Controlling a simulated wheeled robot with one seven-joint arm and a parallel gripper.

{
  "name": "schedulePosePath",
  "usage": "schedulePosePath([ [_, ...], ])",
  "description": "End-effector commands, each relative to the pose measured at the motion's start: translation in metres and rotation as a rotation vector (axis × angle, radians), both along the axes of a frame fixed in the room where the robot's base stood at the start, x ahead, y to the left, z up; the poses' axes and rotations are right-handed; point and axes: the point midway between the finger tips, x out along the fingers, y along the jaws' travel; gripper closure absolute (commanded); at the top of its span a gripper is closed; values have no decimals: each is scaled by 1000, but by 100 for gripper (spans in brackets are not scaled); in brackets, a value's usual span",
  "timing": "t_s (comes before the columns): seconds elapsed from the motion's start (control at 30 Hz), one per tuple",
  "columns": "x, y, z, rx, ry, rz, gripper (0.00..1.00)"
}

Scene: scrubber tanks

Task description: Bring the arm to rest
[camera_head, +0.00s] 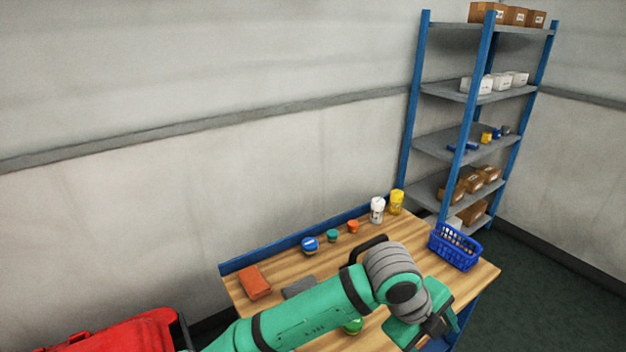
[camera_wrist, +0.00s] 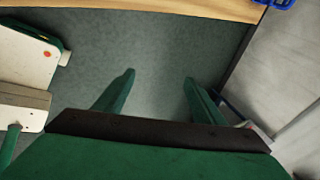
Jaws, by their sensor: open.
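My green arm reaches from the bottom of the head view across the wooden workbench (camera_head: 450,289), bent at a grey wrist joint. In the head view the end of the arm is over the front right part of the bench, and its fingertips are hard to make out. In the wrist view my gripper (camera_wrist: 158,76) is open, with its two green fingers apart and nothing between them. Beyond the fingers lies dark green floor (camera_wrist: 150,60), with the bench edge (camera_wrist: 190,8) at the top of that view.
A blue basket (camera_head: 455,247) stands at the bench's right end. A white bottle (camera_head: 377,211), a yellow bottle (camera_head: 396,203), small lidded jars (camera_head: 310,245) and an orange block (camera_head: 254,283) stand along the back. A blue shelf rack (camera_head: 465,145) is behind; a red object (camera_head: 120,330) is lower left.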

Motion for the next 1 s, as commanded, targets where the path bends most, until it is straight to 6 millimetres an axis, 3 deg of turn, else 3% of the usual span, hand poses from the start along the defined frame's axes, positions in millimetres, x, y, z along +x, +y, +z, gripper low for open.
schedulePosePath([
  [0.03, -3, -17, 3, -77, 14, 21, 36],
  [0.2, -3, -62, 24, -324, 53, 118, 36],
  [0.47, 5, -101, 57, -678, 150, 297, 36],
  [0.73, 22, -105, 77, -999, 276, 521, 36],
  [1.0, 38, -79, 68, -1268, 399, 774, 36],
])
